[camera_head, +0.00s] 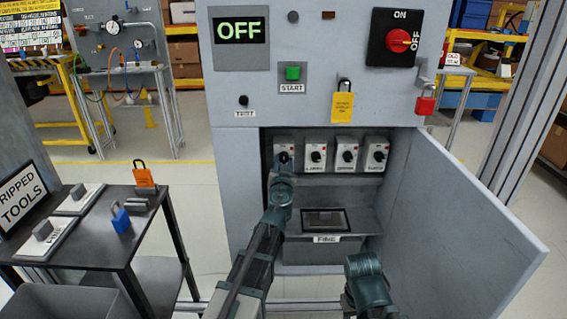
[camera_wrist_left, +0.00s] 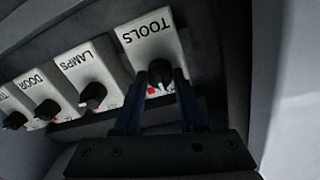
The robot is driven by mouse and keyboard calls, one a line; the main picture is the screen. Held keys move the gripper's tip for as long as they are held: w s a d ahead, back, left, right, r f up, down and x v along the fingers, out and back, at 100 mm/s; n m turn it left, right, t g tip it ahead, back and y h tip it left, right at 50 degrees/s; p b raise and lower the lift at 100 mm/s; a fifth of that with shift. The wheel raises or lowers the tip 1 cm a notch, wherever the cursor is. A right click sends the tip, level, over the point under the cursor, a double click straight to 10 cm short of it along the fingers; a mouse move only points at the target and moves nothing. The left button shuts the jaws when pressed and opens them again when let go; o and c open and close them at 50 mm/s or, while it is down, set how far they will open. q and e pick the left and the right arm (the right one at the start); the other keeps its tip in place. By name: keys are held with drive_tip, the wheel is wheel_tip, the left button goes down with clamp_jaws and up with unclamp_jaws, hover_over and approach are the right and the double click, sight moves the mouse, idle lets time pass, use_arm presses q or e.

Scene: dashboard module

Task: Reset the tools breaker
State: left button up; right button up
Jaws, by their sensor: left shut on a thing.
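The tools breaker (camera_wrist_left: 150,42) is a pale box marked TOOLS with a black knob (camera_wrist_left: 160,75). It is the leftmost of a row of breakers inside the open cabinet (camera_head: 262,170). My left gripper (camera_wrist_left: 160,85) reaches into the cabinet and is shut on this black knob, one finger on each side. In the head view my left gripper (camera_head: 284,160) covers most of the tools breaker's front. My right arm (camera_head: 368,285) shows at the bottom of the head view; its fingertips cannot be made out.
The lamps breaker (camera_head: 314,152) and others stand beside the tools breaker. The cabinet door (camera_head: 470,225) hangs open to the right. Above are a green OFF display (camera_head: 240,31), a START button (camera_head: 292,73) and a red rotary switch (camera_head: 398,41). A black table (camera_head: 110,245) with padlocks stands left.

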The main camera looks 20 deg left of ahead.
use_arm(q)
drive_tip(key=shift+m, duration=0.3)
clamp_jaws()
drive_tip(key=m, duration=0.3)
drive_tip(key=shift+m, duration=0.4)
drive_tip(key=m+p, duration=0.1)
drive_tip(key=m, duration=0.3)
drive_tip(key=shift+g, duration=0.3)
drive_tip(key=m, duration=0.4)
drive_tip(key=shift+d+m+y, duration=0.1)
drive_tip(key=shift+m+y, duration=0.2)
drive_tip(key=m, duration=0.4)
drive_tip(key=shift+m, duration=0.3)
drive_tip(key=o, duration=1.1)
unclamp_jaws()
